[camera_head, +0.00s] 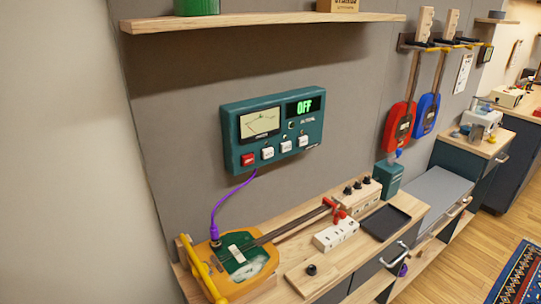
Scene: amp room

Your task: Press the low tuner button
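The teal tuner box (273,131) is mounted on the grey wall in the head view. It has a needle meter (260,122) at its upper left and a dark display (306,106) reading OFF in green. A row of buttons runs along its lower front: a red button (248,159) at the left, then white buttons (267,153), (286,146) and (303,141). The button labels are too small to read. Neither of my grippers shows in this view.
A yellow-and-green guitar (238,262) lies on the bench below, joined to the tuner by a purple cable (231,193). A black tray (386,222) and white block (335,234) lie to its right. A wooden shelf (260,20) juts out above. Red (399,127) and blue (426,115) guitars hang at right.

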